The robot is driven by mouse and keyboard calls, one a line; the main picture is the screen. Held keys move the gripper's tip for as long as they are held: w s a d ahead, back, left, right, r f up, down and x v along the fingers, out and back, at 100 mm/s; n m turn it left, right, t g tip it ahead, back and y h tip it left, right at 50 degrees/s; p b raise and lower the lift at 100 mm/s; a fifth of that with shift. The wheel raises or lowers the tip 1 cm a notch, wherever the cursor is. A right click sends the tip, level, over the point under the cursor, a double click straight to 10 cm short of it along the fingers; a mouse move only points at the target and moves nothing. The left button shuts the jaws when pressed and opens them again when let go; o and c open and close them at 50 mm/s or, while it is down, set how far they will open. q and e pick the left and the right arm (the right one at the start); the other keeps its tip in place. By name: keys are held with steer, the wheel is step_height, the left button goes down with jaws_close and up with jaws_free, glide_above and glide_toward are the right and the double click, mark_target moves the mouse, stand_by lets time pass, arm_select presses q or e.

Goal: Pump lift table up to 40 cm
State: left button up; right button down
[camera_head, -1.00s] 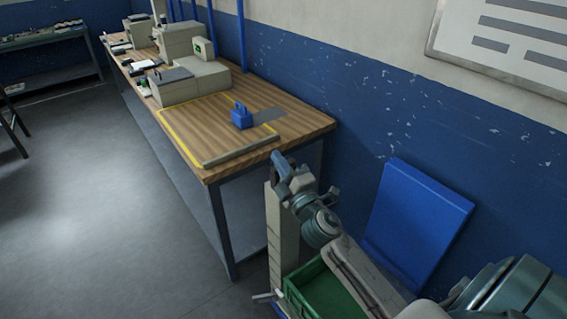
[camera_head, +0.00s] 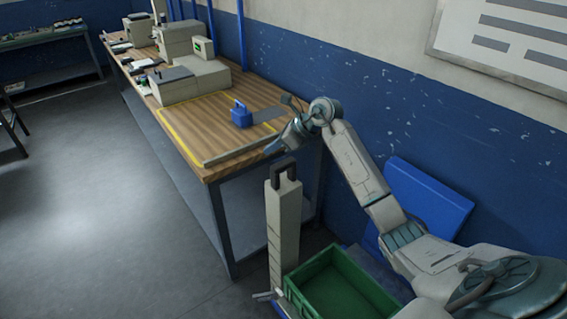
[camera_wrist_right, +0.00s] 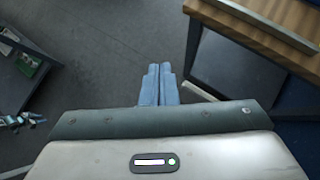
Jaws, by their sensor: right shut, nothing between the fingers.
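The lift table shows in the head view as a tall beige post (camera_head: 283,228) with a dark handle (camera_head: 284,170) on top. A light pedal-like lever (camera_head: 266,296) sticks out low at its left. The platform is mostly hidden under a green crate (camera_head: 338,272), so its height cannot be read. My right gripper (camera_head: 274,149) is shut and empty, above and slightly left of the handle, apart from it, near the workbench corner. In the right wrist view its blue fingers (camera_wrist_right: 157,72) are together over the floor. My left gripper is not in view.
A wooden workbench (camera_head: 222,128) stands behind the post, bearing a blue block-like tool (camera_head: 241,117) and beige machines (camera_head: 189,80). A blue panel (camera_head: 428,200) leans by the wall. My right arm extends above the crate. Open floor (camera_head: 90,200) lies to the left.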

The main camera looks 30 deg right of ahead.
mark_target(285, 163)
steer(key=s+d+g+h, duration=0.1)
steer(key=d+g+h, duration=0.1)
steer(key=d, duration=0.6)
steer(key=shift+s+r+g+h, duration=0.25)
steer(key=shift+s+g+h, duration=0.15)
steer(key=shift+h, duration=0.2)
steer(key=shift+f, duration=0.1)
steer(key=shift+b+x, duration=1.75)
steer(key=shift+x, duration=1.7)
steer(key=shift+d, duration=0.1)
